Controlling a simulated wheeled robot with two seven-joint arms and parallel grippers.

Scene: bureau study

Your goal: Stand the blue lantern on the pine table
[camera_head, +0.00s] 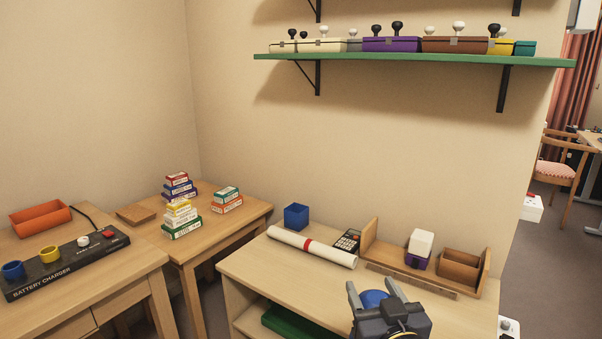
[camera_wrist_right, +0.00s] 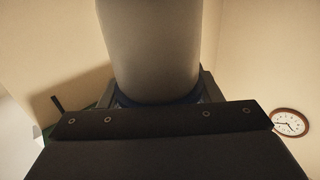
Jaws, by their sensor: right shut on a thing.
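My right gripper (camera_head: 378,292) is at the bottom of the head view, in front of the light wood cabinet. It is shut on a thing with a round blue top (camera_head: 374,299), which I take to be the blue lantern. In the right wrist view the held thing shows a wide grey cylinder (camera_wrist_right: 150,50) with a dark blue band (camera_wrist_right: 155,101) at the jaws. Its lower end is hidden in the head view. Two light wood tables stand to the left: a corner table (camera_head: 240,214) and a desk (camera_head: 100,285). I cannot tell which is the pine table. My left gripper is out of view.
Stacked small boxes (camera_head: 180,212) stand on the corner table. A battery charger (camera_head: 65,263) and orange tray (camera_head: 40,218) sit on the desk. A green shelf (camera_head: 415,60) hangs above.

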